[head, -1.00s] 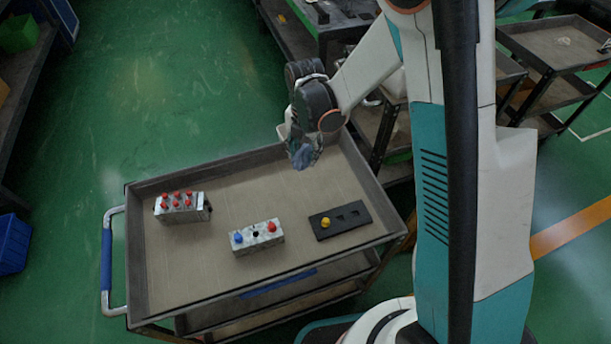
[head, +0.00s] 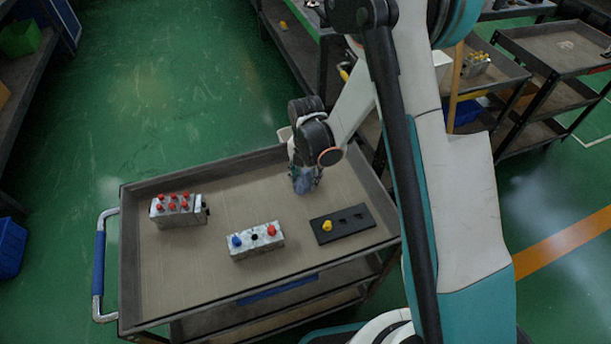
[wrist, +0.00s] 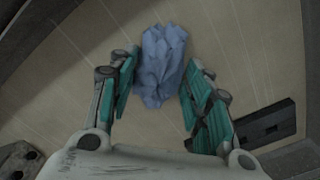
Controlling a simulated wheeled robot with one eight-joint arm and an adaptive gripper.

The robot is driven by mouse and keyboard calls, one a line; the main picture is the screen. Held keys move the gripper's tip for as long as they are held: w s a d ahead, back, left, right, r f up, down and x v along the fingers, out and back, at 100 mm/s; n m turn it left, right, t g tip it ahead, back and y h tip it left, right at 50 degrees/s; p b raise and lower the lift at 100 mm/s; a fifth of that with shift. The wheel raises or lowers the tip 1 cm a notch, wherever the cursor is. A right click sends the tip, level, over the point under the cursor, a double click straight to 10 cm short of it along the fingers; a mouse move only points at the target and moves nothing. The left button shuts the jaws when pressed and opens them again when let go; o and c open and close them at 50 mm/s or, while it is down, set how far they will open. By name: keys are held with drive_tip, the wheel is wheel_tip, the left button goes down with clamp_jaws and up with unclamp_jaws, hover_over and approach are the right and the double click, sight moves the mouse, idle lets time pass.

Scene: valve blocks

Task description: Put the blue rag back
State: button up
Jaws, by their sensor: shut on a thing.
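The blue rag (head: 305,184) is a crumpled bundle at the end of my gripper (head: 305,175), over the back part of the cart's top tray (head: 215,230). In the wrist view the rag (wrist: 161,62) sits between the teal-padded fingers, reaching past their tips. My gripper (wrist: 160,88) is shut on the rag. The rag is low over the tray floor; I cannot tell whether it touches.
A valve block with several red knobs (head: 178,209) stands at the tray's left. A block with blue and red knobs (head: 256,241) is at the front middle. A black plate (head: 342,224) with a yellow knob lies right. The tray's back left is clear.

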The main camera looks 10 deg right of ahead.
drive_tip(key=shift+f, duration=0.2)
drive_tip(key=o, duration=0.9)
drive_tip(key=shift+o, duration=0.2)
drive_tip(key=shift+r, duration=0.1)
